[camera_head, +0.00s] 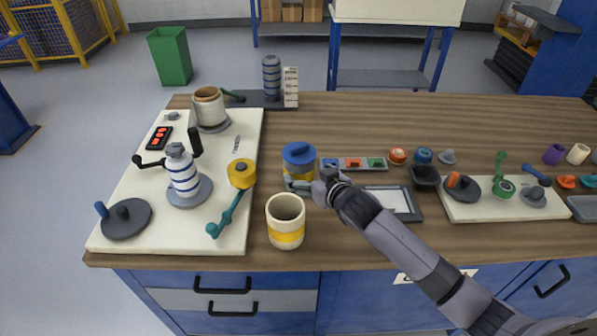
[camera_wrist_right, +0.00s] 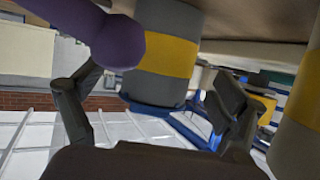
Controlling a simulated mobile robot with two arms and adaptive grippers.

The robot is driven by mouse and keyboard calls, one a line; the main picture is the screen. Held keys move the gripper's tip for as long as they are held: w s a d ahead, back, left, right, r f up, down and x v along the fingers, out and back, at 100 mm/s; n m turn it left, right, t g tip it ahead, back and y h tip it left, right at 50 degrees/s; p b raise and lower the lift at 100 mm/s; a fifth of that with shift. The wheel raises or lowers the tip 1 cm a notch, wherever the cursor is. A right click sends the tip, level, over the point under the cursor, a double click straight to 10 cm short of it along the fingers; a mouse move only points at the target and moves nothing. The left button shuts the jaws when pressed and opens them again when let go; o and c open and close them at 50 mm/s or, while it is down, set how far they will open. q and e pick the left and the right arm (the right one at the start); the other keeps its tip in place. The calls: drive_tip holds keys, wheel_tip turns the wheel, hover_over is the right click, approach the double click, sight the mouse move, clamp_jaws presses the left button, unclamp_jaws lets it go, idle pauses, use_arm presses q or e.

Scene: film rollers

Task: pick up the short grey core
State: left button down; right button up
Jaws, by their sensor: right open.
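A short grey core (camera_head: 297,172) with a yellow band and a blue cap stands upright near the table's middle. In the right wrist view the core (camera_wrist_right: 160,88) appears upside down, with its blue cap (camera_wrist_right: 152,103) at the bottom. My right gripper (camera_head: 300,184) is low at the core's near side. In the wrist view the open fingers of the right gripper (camera_wrist_right: 160,92) lie either side of the core, with gaps visible. Whether the core is fully between the fingertips is unclear. My left gripper is not in view.
A taller cream core (camera_head: 285,217) with a yellow band stands close in front. A white board (camera_head: 135,215) with winding parts lies left. A strip of coloured pieces (camera_head: 353,164) lies behind, and a grey-framed tray (camera_head: 400,203) right. Bare wood shows towards the back.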

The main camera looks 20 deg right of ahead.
drive_tip(key=shift+x, duration=3.4)
drive_tip(key=shift+a, duration=0.1)
drive_tip(key=shift+s, duration=0.1)
drive_tip(key=shift+c, duration=0.3)
drive_tip(key=c, duration=1.2)
drive_tip(key=shift+c, duration=0.5)
drive_tip(key=shift+r, duration=0.1)
